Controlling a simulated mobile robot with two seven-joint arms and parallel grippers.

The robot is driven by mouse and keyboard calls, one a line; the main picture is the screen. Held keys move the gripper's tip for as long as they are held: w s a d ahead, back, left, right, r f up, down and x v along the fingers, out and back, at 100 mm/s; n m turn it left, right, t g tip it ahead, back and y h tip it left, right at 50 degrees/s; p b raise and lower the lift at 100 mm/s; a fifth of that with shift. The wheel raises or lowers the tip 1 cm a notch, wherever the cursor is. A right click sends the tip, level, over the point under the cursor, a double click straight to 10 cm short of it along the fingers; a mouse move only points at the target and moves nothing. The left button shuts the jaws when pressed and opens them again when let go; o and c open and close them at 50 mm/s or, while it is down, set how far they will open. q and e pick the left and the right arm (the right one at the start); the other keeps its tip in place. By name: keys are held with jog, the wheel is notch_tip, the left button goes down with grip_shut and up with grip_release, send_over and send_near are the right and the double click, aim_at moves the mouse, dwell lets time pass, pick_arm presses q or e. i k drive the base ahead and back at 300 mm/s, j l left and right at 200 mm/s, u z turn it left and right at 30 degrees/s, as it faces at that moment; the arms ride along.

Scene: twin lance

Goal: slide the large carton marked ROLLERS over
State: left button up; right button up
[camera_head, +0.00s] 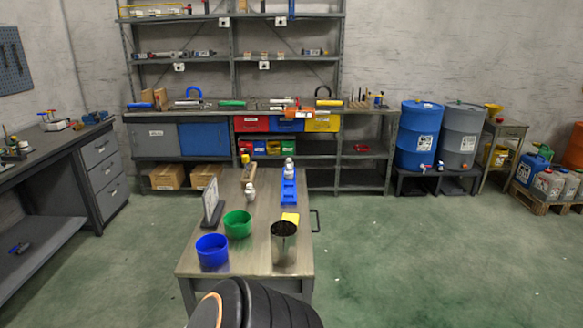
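Two brown cartons sit low on the shelving at the back left. The left carton (167,177) stands under the grey cabinet door. The right carton (207,176) stands under the blue door, partly behind the near table's left side. Each seems to bear a small light label, too small to read, so I cannot tell which one is marked ROLLERS. Neither of my grippers is in view.
A grey metal table (262,215) stands close in front, with a blue bowl (212,250), a green bowl (238,224) and a dark metal cup (284,243) on it. A workbench (100,160) with drawers is at left. Green floor (410,260) is clear at right.

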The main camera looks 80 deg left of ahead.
aim_at(165, 177)
jog(key=u, duration=3.5)
jog(key=i+j+u, duration=0.55)
jog(key=u, duration=0.25)
jog(key=i+u, duration=0.35)
jog(key=i+j+z, duration=0.1)
jog(key=i, duration=0.35)
jog(key=i+j, duration=0.15)
jog(key=i, duration=0.25)
jog(key=i+j+z, duration=0.15)
jog(key=i, duration=0.25)
jog(key=i+l+z, duration=0.1)
jog(key=i+z, duration=0.45)
jog(key=z, duration=0.25)
jog(key=i+z, duration=0.4)
jog(key=i+l+z, duration=0.1)
jog(key=i+z, duration=0.15)
jog(key=i, duration=0.35)
jog(key=i+z, duration=0.3)
jog(key=i, duration=0.3)
